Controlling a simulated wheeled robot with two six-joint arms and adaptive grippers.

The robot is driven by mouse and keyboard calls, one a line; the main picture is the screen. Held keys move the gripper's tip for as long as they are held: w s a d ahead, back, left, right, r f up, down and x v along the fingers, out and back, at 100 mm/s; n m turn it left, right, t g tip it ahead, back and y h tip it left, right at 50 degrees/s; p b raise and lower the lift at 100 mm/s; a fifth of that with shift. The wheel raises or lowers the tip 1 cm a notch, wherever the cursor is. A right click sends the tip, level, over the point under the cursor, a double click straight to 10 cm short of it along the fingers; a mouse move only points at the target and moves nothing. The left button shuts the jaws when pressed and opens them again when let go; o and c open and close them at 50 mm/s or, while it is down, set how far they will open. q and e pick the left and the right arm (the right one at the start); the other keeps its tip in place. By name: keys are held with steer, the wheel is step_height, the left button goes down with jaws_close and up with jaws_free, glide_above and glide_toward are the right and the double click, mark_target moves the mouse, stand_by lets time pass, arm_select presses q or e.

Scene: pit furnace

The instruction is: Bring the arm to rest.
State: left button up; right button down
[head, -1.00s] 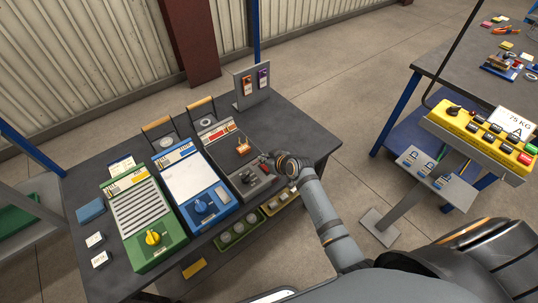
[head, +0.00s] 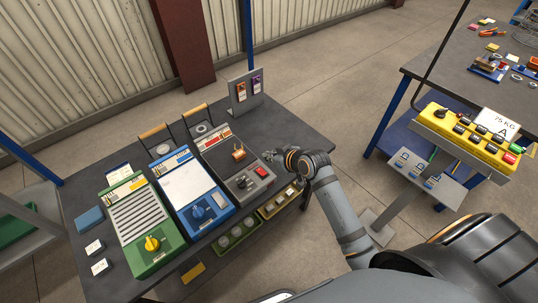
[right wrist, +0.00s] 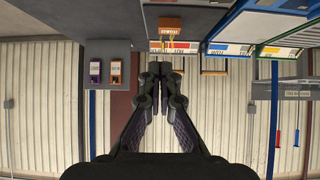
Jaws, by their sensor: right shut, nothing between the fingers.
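My right gripper (head: 270,155) is shut and empty. In the head view it is over the right part of the table (head: 290,130), just to the right of a grey control box (head: 242,182) with dark knobs and a red button. In the right wrist view the two fingers (right wrist: 162,75) are together with nothing between them. My right arm comes in from the lower right and bends at the wrist. The left gripper does not show.
A green unit (head: 141,225) and a blue unit (head: 188,190) stand left of the grey box. A tag stand (head: 243,97) is at the back. A yellow pendant (head: 470,138) on a post stands right of my arm, before a second table (head: 440,65).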

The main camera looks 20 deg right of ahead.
steer(key=s+d+f+m+g+h, duration=0.1)
steer(key=s+d+g+h, duration=0.15)
steer(key=s, duration=0.85)
steer(key=s+d+f+m+g+h, duration=0.2)
steer(key=s+d+g, duration=0.1)
steer(key=s, duration=0.8)
step_height(320, 180, down, 24)
steer(key=s+d+g, duration=0.2)
steer(key=s+d+f+g, duration=0.1)
steer(key=s+f, duration=1.7)
steer(key=s, duration=0.1)
steer(key=shift+s+d, duration=0.2)
steer(key=shift+d, duration=0.1)
steer(key=shift+f, duration=0.1)
